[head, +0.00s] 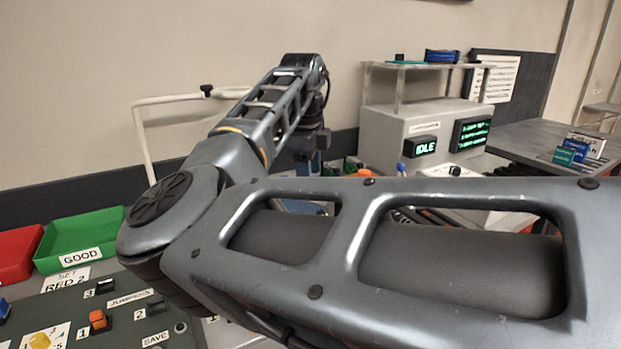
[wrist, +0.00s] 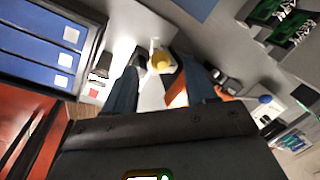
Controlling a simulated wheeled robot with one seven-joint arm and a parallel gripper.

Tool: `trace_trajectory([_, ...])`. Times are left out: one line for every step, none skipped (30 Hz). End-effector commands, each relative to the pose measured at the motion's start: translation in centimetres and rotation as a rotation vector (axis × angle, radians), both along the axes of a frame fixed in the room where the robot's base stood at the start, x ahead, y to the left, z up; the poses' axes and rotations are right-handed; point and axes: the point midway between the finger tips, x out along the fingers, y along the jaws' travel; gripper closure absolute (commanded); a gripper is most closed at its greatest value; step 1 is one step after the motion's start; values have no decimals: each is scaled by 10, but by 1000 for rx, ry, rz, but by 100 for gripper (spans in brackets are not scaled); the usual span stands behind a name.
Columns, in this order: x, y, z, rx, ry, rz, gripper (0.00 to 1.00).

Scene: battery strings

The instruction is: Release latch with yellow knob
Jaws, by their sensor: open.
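The yellow knob (wrist: 160,62) shows in the wrist view, on a pale grey fitting with a thin upright piece behind it. My gripper (wrist: 161,74) is open, with one dark blue-grey finger on each side of the knob in the picture. I cannot tell whether either finger touches it. An orange part (wrist: 178,96) shows beside the right finger. In the head view my arm reaches back towards the bench and hides the knob; the latch itself is not clear in either view.
In the wrist view, a blue panel with white labels (wrist: 45,42) and a red surface (wrist: 35,122) are at left, and green parts (wrist: 285,22) at upper right. The head view shows a green GOOD bin (head: 85,240), a jumper board (head: 130,315) and an IDLE display (head: 419,147).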

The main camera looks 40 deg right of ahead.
Motion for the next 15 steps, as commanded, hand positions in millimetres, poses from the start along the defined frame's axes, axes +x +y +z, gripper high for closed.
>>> trace_trajectory([1,-1,-6,-1,1,1,44])
trace_trajectory([1,-2,-10,-1,1,1,44])
trace_trajectory([1,-3,-15,-1,1,1,44])
trace_trajectory([1,-3,-17,-1,0,1,44])
trace_trajectory([2,-4,-19,-1,0,1,44])
trace_trajectory([2,-4,-22,-2,-1,1,44])
trace_trajectory([2,-4,-23,-2,-1,1,44])
trace_trajectory([2,-5,-25,-1,0,1,44])
trace_trajectory([2,-5,-26,-1,0,1,44])
trace_trajectory([2,-5,-26,-2,-1,1,44])
trace_trajectory([2,-5,-27,-2,-1,1,44])
trace_trajectory([2,-5,-27,-2,-1,1,44])
trace_trajectory([2,-5,-27,-2,-1,1,44])
trace_trajectory([2,-5,-27,-2,-1,1,44])
trace_trajectory([2,-5,-27,-2,-1,1,44])
